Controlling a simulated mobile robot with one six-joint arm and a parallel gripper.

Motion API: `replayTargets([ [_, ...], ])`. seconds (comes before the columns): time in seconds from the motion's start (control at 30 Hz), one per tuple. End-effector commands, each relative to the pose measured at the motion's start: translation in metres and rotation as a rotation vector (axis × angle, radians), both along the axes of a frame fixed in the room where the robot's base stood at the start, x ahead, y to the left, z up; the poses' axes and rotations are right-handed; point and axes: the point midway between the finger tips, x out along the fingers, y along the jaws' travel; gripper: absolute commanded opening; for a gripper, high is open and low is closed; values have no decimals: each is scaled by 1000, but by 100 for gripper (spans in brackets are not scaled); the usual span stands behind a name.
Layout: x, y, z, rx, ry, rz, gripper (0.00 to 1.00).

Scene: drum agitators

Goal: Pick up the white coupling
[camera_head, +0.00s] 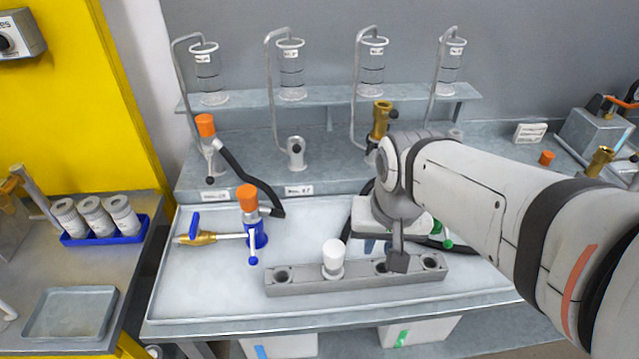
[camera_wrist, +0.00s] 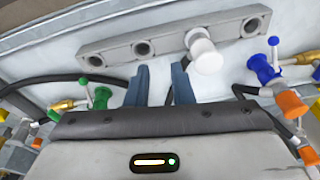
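The white coupling (camera_head: 334,255) stands upright in the long grey block (camera_head: 300,285) on the bench tray, in a socket between the block's left end hole and the sockets to its right. In the wrist view, the coupling (camera_wrist: 207,55) is to the right of my fingers and apart from them. My gripper (camera_wrist: 160,82) is open, with two blue-grey fingers and nothing between them. In the head view, my gripper (camera_head: 378,247) is behind and right of the coupling, close to the block, partly hidden by my wrist.
A blue-handled brass valve (camera_head: 200,238) and an orange-capped fitting (camera_head: 248,198) on a blue base stand left of the block. A green-handled fitting (camera_head: 446,243) and black hose lie behind my gripper. The tray's front left is clear.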

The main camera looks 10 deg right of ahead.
Motion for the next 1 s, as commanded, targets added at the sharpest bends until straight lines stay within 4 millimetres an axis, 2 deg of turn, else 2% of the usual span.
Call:
replayTargets([
  [0.07,10,12,-7,26,39,-114,28],
  [0.3,34,49,-21,68,145,-521,47],
  [0.43,41,62,-25,69,175,-666,58],
  [0.47,42,64,-26,69,179,-689,61],
  [0.67,44,70,-34,67,191,-752,61],
  [1.0,47,68,-76,65,193,-753,61],
])
